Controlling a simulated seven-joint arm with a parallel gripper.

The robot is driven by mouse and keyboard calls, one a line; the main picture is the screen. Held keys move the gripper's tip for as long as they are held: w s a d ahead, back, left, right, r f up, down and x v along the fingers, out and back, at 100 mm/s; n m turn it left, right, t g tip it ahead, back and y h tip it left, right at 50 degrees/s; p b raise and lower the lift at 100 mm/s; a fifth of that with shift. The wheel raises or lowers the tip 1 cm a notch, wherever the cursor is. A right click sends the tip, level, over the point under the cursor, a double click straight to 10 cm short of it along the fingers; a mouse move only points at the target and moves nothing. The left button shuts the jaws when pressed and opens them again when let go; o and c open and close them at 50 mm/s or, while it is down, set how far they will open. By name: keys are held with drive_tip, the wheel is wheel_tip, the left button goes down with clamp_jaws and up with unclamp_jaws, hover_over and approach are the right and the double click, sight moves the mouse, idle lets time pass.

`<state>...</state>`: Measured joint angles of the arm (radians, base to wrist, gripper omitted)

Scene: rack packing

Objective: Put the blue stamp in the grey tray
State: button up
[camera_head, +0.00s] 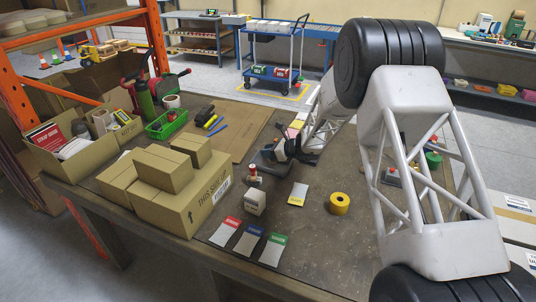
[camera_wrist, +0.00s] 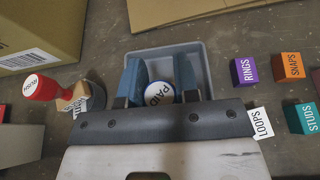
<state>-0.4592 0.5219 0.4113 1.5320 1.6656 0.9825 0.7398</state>
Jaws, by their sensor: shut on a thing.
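The blue stamp (camera_wrist: 158,94) shows in the wrist view with a round white top marked PAID and a blue rim. It is between the two blue fingers of my gripper (camera_wrist: 159,78), which is shut on it. The grey tray (camera_wrist: 165,48) lies beyond and beneath the fingers, and the stamp overlaps it in this view. I cannot tell how high the stamp is above the tray floor, and its lower part is hidden. In the head view my dark gripper (camera_head: 287,151) is low over the table, and the stamp cannot be made out there.
Cardboard boxes (camera_head: 172,168) stand left of my gripper. Yellow tape (camera_head: 339,203) and colored cards (camera_head: 249,240) lie on the nearer table.

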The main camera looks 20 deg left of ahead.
drive_tip(key=shift+f, duration=0.65)
drive_tip(key=shift+f, duration=0.15)
drive_tip(key=o, duration=0.9)
drive_tip(key=shift+d+r, duration=0.4)
drive_tip(key=shift+d, duration=0.15)
drive_tip(key=v, duration=1.1)
drive_tip(key=shift+f, duration=0.1)
